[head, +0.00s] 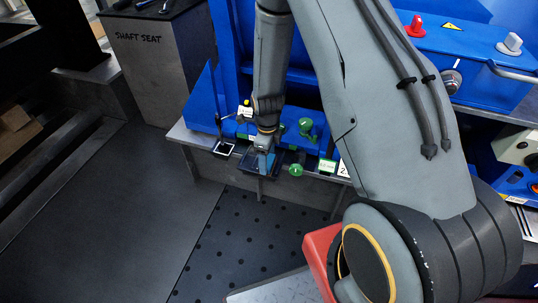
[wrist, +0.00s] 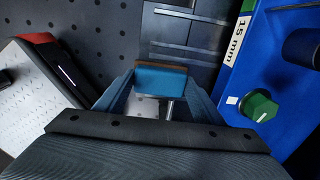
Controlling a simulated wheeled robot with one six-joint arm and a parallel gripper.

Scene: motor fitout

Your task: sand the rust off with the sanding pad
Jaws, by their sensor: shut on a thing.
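My gripper (head: 265,160) hangs low in front of the blue machine bench, near the middle of the head view. In the wrist view my gripper (wrist: 160,85) is shut on the sanding pad (wrist: 160,78), a blue block with a brown strip along its far edge. The pad lies between the two blue-grey fingers. A metal rod or shaft shows just behind the pad. I cannot make out a clear rust patch in either view; the arm and gripper hide part of the work area.
Green knobs (head: 296,170) stand close right of my gripper; one green knob (wrist: 260,106) sits on a blue surface marked 15 mm. A small dark square tray (head: 223,148) lies to the left. A SHAFT SEAT cabinet (head: 150,75) stands behind left. The floor (head: 110,220) at left is clear.

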